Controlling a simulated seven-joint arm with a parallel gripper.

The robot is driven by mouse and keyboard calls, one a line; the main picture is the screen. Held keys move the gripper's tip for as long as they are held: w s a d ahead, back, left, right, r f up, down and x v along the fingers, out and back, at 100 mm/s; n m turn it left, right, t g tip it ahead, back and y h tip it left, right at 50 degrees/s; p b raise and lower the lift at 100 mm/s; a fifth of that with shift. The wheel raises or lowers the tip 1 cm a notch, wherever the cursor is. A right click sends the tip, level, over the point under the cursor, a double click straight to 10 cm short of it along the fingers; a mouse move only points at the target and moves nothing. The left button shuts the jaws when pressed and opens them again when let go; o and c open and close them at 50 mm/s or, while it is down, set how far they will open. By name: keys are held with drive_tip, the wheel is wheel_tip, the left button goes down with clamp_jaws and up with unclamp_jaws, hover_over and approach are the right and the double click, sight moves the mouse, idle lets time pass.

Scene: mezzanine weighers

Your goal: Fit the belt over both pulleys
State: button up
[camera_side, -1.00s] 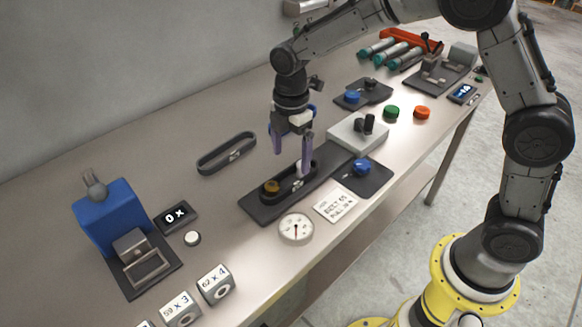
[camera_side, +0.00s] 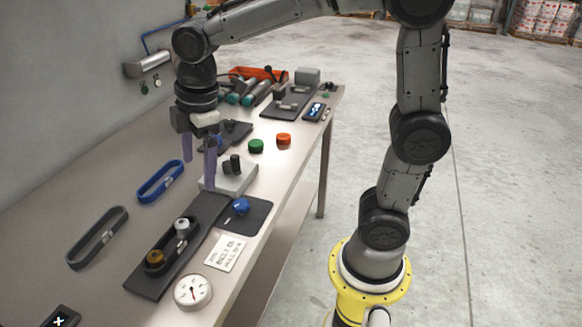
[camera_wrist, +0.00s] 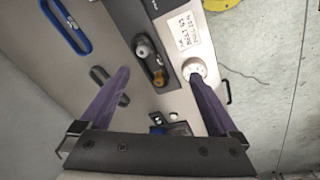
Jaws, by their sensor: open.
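The drive plate (camera_side: 146,283) carries a brass pulley (camera_side: 155,257) and a silver pulley (camera_side: 182,224). A black belt (camera_side: 171,247) loops around both; I cannot tell how deep it sits on them. My gripper (camera_side: 199,170) is open and empty, raised above the bench beyond the silver pulley. In the wrist view its purple fingers are spread wide, with the brass pulley (camera_wrist: 158,78) and silver pulley (camera_wrist: 143,46) seen between and beyond them. Another black belt (camera_side: 97,237) and a blue belt (camera_side: 160,181) lie loose on the bench to the left.
A dial gauge (camera_side: 193,291) and a printed card (camera_side: 226,252) lie near the front edge. A grey block with dark posts (camera_side: 230,176) and a blue knob on a dark plate (camera_side: 241,206) stand right of the pulleys. Green (camera_side: 256,146) and orange (camera_side: 284,139) buttons are farther back.

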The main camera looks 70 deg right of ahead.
drive_tip(key=s+d+m+t, duration=0.1)
drive_tip(key=s+d+m, duration=0.1)
drive_tip(key=s+m, duration=0.4)
drive_tip(key=s+d+m+t, duration=0.2)
drive_tip(key=s+m, duration=0.3)
drive_tip(key=s, duration=0.6)
drive_tip(key=shift+s+d+f+m+t, duration=0.15)
drive_tip(key=shift+d+f+m+t, duration=0.15)
drive_tip(key=shift+d+m, duration=0.1)
